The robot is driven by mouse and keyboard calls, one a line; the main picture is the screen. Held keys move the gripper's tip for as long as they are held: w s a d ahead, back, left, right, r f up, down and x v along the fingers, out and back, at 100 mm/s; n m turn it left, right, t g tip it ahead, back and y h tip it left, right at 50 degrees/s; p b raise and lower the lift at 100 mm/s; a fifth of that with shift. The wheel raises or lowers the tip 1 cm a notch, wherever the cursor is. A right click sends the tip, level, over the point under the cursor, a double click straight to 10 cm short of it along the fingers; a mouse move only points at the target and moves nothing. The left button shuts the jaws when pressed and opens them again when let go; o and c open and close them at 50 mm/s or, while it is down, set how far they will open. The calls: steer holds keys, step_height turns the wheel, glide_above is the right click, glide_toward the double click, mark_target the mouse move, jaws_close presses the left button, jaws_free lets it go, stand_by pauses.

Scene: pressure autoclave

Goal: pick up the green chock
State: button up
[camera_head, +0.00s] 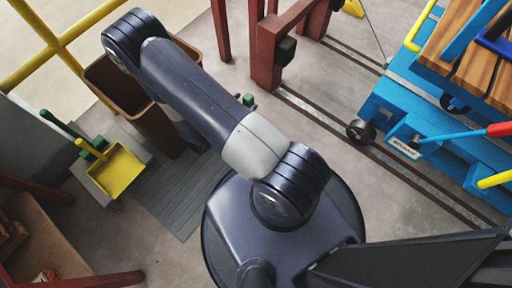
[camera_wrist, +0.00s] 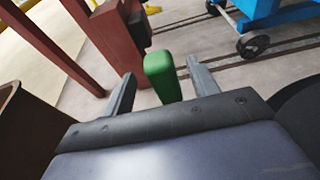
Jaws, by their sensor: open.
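The green chock (camera_wrist: 161,77) is an upright block with a rounded top, seen in the wrist view between the two fingers of my gripper (camera_wrist: 160,72). The fingers are apart, with a visible gap on each side of the chock. Its lower part is hidden behind the gripper body, and I cannot tell how far it is beyond the fingertips. In the head view only a small green piece of the chock (camera_head: 248,100) shows beside my arm, near the foot of a red-brown post. My gripper is hidden behind my arm there.
The red-brown post (camera_head: 265,55) stands just behind the chock, beside floor rails (camera_head: 335,127). A blue wheeled cart (camera_head: 400,110) is at the right. A brown bin (camera_head: 122,88) and a yellow dustpan (camera_head: 116,170) are at the left.

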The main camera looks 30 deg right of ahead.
mark_target(251, 97)
steer(key=shift+b+x, duration=0.65)
steer(key=shift+x, duration=1.8)
steer(key=shift+c, duration=0.3)
jaws_close()
steer(key=shift+r, duration=0.1)
